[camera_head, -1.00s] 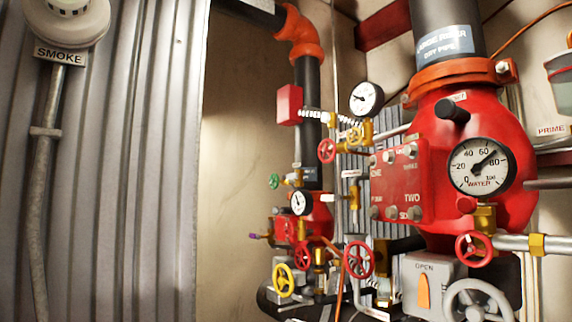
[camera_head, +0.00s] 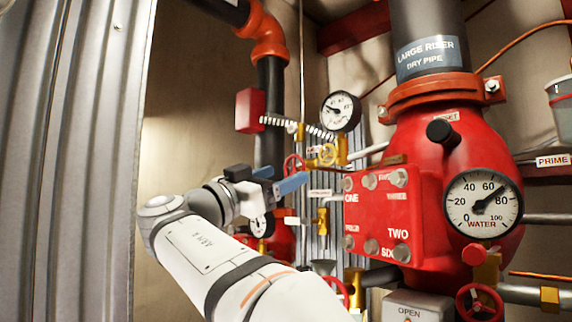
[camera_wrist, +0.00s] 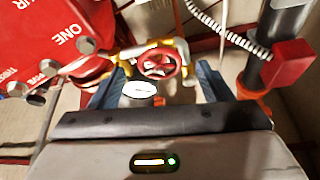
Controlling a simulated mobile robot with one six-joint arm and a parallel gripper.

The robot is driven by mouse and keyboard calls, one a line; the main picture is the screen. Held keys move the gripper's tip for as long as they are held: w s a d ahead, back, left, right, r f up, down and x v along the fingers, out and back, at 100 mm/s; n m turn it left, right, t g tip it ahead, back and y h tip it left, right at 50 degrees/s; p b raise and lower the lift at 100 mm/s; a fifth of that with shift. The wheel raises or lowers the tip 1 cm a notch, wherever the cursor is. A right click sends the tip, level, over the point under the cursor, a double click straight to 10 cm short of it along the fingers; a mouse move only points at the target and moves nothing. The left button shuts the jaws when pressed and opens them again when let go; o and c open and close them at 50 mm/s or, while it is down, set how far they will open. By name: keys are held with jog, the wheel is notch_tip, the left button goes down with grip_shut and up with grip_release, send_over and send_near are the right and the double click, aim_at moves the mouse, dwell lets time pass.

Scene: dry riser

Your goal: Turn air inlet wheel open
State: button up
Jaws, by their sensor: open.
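I cannot read a label that names the air inlet wheel. My gripper (camera_head: 287,179) has blue fingers, reaches up to the red wheel from the left and is open. In the wrist view the red wheel (camera_wrist: 158,62) lies ahead, between the two spread fingers (camera_wrist: 160,80). I cannot tell whether either finger touches it. A white oval tag (camera_wrist: 140,89) hangs just in front of the wheel, its text unreadable.
The red valve body (camera_head: 445,190) with its bolted cover (camera_head: 375,218) stands close to the right. A gauge (camera_head: 340,110), coiled line and red box (camera_head: 250,110) are above. A lower red wheel (camera_head: 478,302) is at bottom right. Corrugated metal (camera_head: 70,160) lines the left.

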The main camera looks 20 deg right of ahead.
aim_at(291, 171)
jog(key=p+x, duration=0.1)
jog(key=x, duration=0.3)
jog(key=shift+w+d+r+p, duration=0.1)
jog(key=shift+d+p, duration=0.15)
jog(key=shift+p, duration=0.1)
jog(key=shift+c, duration=0.3)
jog(key=c, duration=0.9)
